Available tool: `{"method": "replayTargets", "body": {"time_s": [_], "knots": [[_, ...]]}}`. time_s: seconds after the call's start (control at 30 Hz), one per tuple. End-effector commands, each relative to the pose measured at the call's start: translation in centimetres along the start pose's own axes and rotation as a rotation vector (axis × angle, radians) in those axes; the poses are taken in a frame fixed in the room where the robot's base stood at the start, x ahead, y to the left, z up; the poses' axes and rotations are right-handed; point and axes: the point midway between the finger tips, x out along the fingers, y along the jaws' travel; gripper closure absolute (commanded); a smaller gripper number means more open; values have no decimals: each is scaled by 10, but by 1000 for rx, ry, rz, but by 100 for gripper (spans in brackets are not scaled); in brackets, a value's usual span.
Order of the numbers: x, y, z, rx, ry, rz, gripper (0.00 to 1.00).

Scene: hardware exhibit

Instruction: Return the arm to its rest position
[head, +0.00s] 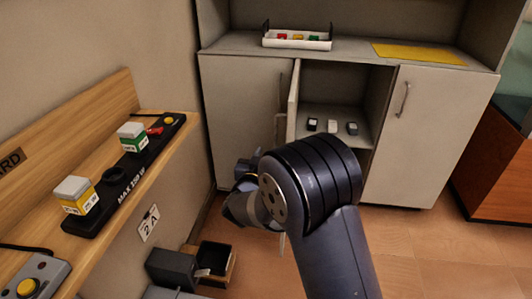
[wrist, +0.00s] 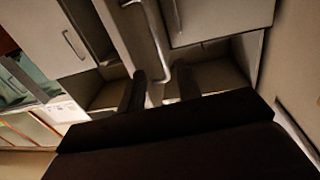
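My arm (head: 325,215) reaches up from the bottom of the head view toward the grey cabinet, its wrist bent to the left. In the wrist view my gripper (wrist: 160,88) shows two dark fingers standing apart. No held object shows between them. A pale bar-like handle (wrist: 165,70) of the cabinet shows just beyond the fingers; I cannot tell whether they touch it. In the head view the fingertips are too dark and small to make out.
The cabinet's narrow door (head: 293,100) stands open, showing several small blocks on a shelf (head: 340,112). A white tray (head: 297,42) and a yellow mat (head: 418,53) lie on top. A wooden ledge (head: 150,165) with a black holder runs along the left. Dark bins (head: 172,267) stand on the floor.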

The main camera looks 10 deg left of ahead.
Motion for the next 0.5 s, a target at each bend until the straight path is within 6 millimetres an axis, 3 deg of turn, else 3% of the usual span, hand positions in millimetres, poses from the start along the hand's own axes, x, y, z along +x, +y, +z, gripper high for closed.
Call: {"method": "replayTargets", "body": {"time_s": [0.27,0.5], "knots": [[7,0,1,1,-1,1,68],[45,0,3,2,-1,2,68]]}}
